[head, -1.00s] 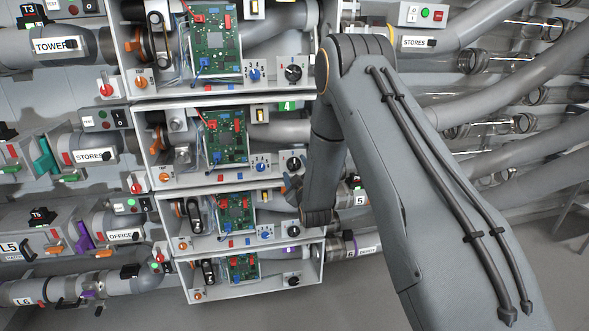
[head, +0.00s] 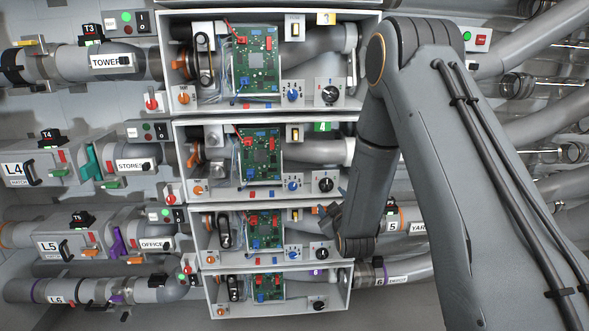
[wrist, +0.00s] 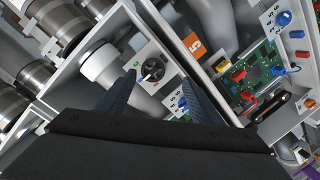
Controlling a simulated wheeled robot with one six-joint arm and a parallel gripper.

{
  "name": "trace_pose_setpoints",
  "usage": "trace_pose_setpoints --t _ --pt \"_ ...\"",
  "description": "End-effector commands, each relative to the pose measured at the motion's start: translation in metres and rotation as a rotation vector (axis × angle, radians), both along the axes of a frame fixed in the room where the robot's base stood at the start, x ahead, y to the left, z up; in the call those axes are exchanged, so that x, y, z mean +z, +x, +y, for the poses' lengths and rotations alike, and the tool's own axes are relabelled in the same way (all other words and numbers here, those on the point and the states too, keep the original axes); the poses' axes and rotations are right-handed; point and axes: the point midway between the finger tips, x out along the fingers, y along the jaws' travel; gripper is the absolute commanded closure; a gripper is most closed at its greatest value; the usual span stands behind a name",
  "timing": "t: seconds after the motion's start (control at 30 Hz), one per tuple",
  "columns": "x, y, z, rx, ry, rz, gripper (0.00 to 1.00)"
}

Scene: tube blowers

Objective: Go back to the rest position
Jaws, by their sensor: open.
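My gripper (head: 331,219) is in front of the right end of the stacked blower boxes, near the edge between the fourth and fifth boxes. In the wrist view its two fingers (wrist: 158,84) are apart with nothing held between them. A black rotary knob (wrist: 152,70) with a white pointer shows between and beyond the fingertips; whether they touch it I cannot tell. An orange label 5 (wrist: 193,45) is just right of that knob.
Open boxes with green circuit boards (head: 255,60) and knobs (head: 330,93) stand stacked in the middle. More pipes and clear tubes (head: 545,85) fill the right side.

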Motion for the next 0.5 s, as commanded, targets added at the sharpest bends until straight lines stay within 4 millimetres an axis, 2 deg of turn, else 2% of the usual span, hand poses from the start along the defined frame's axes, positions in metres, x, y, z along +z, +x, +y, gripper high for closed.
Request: trace_pose_setpoints --t 0.03,0.17,0.27,0.37,0.5 --pt "0.006 -0.006 0.000 -0.006 0.032 0.060 0.40" --pt "0.002 -0.039 0.000 -0.042 0.137 0.275 0.40" --pt "-0.001 -0.075 0.000 -0.086 0.215 0.440 0.40" --pt "-0.002 -0.120 0.000 -0.143 0.287 0.604 0.40" --pt "-0.001 -0.195 0.000 -0.245 0.375 0.830 0.40"
